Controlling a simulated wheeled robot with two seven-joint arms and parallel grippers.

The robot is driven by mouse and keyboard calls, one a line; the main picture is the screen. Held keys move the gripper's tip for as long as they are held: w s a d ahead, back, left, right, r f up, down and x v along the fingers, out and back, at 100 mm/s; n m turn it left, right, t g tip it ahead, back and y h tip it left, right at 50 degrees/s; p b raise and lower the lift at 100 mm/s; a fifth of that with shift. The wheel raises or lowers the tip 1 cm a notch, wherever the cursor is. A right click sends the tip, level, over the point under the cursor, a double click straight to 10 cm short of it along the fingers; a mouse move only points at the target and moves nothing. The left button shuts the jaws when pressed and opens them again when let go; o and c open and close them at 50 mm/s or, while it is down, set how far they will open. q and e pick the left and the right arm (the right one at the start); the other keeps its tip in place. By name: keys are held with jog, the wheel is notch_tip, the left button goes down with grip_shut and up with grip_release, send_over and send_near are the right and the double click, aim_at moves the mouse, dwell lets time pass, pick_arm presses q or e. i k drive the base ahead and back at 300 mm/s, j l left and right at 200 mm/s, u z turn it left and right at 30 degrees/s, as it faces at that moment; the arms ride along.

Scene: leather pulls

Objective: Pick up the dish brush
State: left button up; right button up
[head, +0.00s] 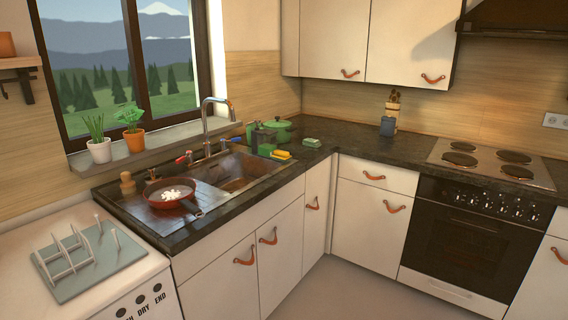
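A small wooden object with a rounded knob top, which looks like the dish brush (127,183), stands upright at the left end of the sink unit, near the wall below the window sill. A red-brown frying pan (170,196) with white pieces in it sits on the drainboard just to its right. The brush's lower part is small and its bristles cannot be made out. Neither of my grippers shows in the head view.
The sink basin (238,172) and tap (207,128) lie right of the pan. Sponges (281,155), dark bottles and a green pot (278,131) stand behind. A dish rack (78,262) sits on the white machine at left. The right counter is mostly clear beside the stove (490,163).

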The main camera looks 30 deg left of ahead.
aim_at(128, 186)
jog(key=i+u, duration=0.15)
jog(key=i, duration=0.3)
jog(key=i+l+u, duration=0.15)
jog(key=i, duration=0.25)
jog(key=i+l+u, duration=0.15)
jog(key=i, duration=0.25)
jog(key=i+l+u, duration=0.15)
jog(key=i, duration=0.3)
